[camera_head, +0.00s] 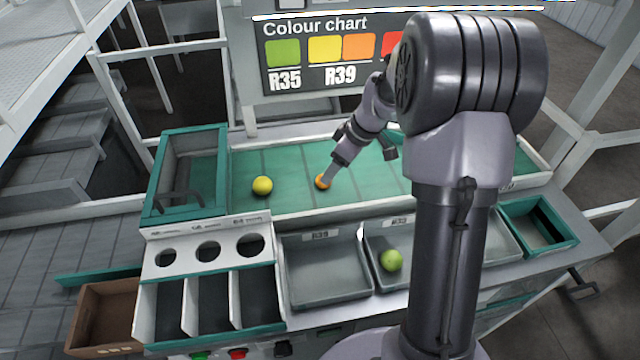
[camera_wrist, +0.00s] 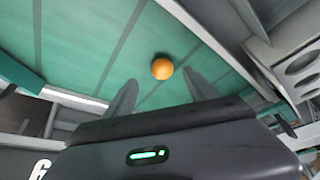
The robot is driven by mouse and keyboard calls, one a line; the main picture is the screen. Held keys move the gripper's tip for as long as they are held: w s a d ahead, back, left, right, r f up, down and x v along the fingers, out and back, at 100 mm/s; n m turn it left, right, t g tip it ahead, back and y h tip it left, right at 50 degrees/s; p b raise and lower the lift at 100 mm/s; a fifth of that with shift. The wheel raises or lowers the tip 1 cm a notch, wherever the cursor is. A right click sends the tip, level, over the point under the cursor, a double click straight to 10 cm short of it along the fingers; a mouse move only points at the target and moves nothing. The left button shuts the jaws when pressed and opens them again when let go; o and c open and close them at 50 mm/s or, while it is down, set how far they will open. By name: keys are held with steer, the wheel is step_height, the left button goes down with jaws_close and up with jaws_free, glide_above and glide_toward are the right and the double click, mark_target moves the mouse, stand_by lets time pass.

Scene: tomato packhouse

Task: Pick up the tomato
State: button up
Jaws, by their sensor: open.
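An orange tomato (camera_head: 321,183) lies on the green sorting surface (camera_head: 290,163). My gripper (camera_head: 326,177) is right at it in the head view, partly covering it. In the wrist view the orange tomato (camera_wrist: 162,68) shows just ahead of the gap between the two open fingers of my gripper (camera_wrist: 160,86), with nothing held. Contact with the tomato cannot be told. A yellow tomato (camera_head: 262,185) lies to the left on the same surface. A green tomato (camera_head: 391,260) lies in a grey tray (camera_head: 374,282) in front.
A grey tray (camera_head: 325,291) labelled R39 stands in front of the surface. A white panel (camera_head: 180,252) with round holes and bins is at front left. Green-rimmed boxes (camera_head: 184,131) stand at both ends. A colour chart (camera_head: 320,62) rises behind. A brown box (camera_head: 106,318) is lower left.

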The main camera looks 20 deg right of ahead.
steer(key=b+x, duration=0.2)
steer(key=x, duration=0.4)
steer(key=shift+a+f, duration=0.1)
steer(key=shift+a, duration=0.15)
steer(key=shift+s, duration=0.1)
steer(key=c, duration=1)
steer(key=shift+r, duration=0.55)
steer(key=p+v, duration=0.1)
steer(key=v, duration=0.2)
steer(key=shift+a+p, duration=0.2)
steer(key=shift+p, duration=0.15)
steer(key=s, duration=0.5)
steer(key=s+r, duration=0.1)
steer(key=s, duration=0.4)
steer(key=s+d, duration=0.1)
steer(key=s, duration=0.4)
steer(key=shift+d+r, duration=0.15)
